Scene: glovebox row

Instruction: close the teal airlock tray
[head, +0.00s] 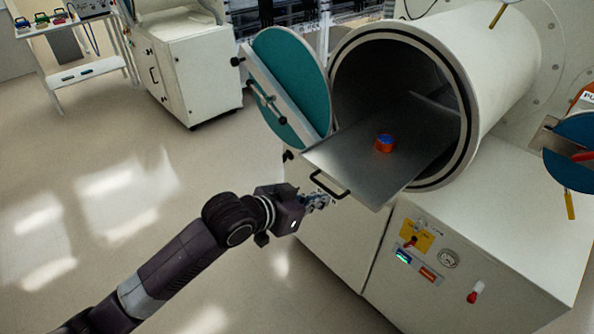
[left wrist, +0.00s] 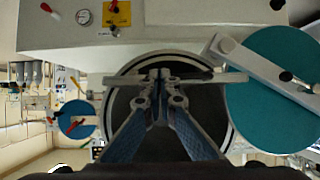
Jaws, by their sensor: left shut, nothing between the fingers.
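The grey metal tray (head: 350,160) sticks out of the round airlock chamber (head: 470,85), with a black handle (head: 330,187) on its front edge. The teal airlock door (head: 292,75) is swung open to the left; it also shows in the left wrist view (left wrist: 275,95). A small orange and blue item (head: 384,143) sits on the tray. My left gripper (head: 322,201) is shut and empty, just in front of the tray handle. In the left wrist view its fingertips (left wrist: 165,77) point toward the tray's front edge and chamber mouth. I cannot tell whether they touch the handle. My right gripper is out of view.
A cabinet with a gauge (head: 448,258) and a yellow switch panel (head: 416,236) stands below the chamber. A blue disc-shaped door (head: 575,150) is at the right edge. A white trolley (head: 85,71) stands far left. The floor at left is clear.

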